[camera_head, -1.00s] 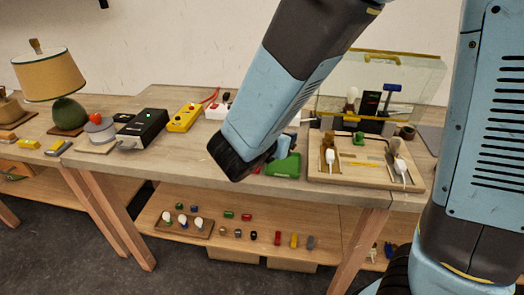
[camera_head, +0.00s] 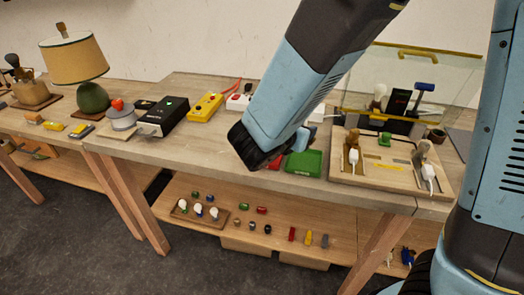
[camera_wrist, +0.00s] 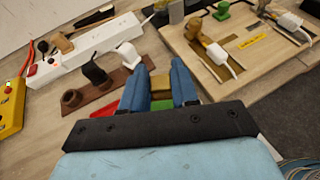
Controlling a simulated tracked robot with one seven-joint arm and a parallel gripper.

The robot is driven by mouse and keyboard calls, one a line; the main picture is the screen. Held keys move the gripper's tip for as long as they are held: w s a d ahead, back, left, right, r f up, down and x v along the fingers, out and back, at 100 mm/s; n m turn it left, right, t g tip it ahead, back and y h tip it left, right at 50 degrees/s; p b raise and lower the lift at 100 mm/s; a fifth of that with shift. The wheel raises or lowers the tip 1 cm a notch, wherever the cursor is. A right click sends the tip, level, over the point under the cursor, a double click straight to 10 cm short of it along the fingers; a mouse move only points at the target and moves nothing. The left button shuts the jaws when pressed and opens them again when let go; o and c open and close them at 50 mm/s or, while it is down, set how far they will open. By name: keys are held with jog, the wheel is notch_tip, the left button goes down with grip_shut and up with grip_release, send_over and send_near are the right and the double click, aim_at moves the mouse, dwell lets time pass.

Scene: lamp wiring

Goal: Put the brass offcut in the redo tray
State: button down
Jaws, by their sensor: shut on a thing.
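My gripper (camera_wrist: 160,70) shows in the wrist view with its two blue fingers shut on a small brass-coloured block, the brass offcut (camera_wrist: 160,83). A green tray (camera_wrist: 161,104) shows below the fingers, and a red thing, perhaps a tray (camera_wrist: 104,110), lies to its left. In the head view the green tray (camera_head: 304,162) sits near the table's front edge, with a bit of red (camera_head: 275,163) beside it. My wrist hides the offcut and most of the fingers there. I cannot read a label that tells which tray is the redo tray.
A wooden board with plugs (camera_head: 388,178) lies right of the trays. A white power strip (camera_wrist: 90,50) and a brown block with round holders (camera_wrist: 98,92) lie beyond the gripper. A yellow box (camera_head: 206,107) and black box (camera_head: 163,119) stand left.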

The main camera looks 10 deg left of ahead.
jog(key=w+a+f, duration=0.1)
jog(key=a+f, duration=0.1)
jog(key=a, duration=0.1)
jog(key=w+a+f, duration=0.2)
jog(key=a+f, duration=0.1)
jog(key=w+a+f, duration=0.1)
jog(key=a+f, duration=0.1)
jog(key=a, duration=0.1)
jog(key=shift+w+a+f, duration=0.2)
jog(key=shift+w+f, duration=0.05)
jog(key=shift+w+a+f, duration=0.25)
jog(key=shift+a+f, duration=0.25)
jog(key=shift+f, duration=1.75)
jog(key=c, duration=0.8)
grip_release()
jog(key=shift+f, duration=0.1)
jog(key=shift+c, duration=0.2)
jog(key=shift+a, duration=0.1)
jog(key=v, duration=1.2)
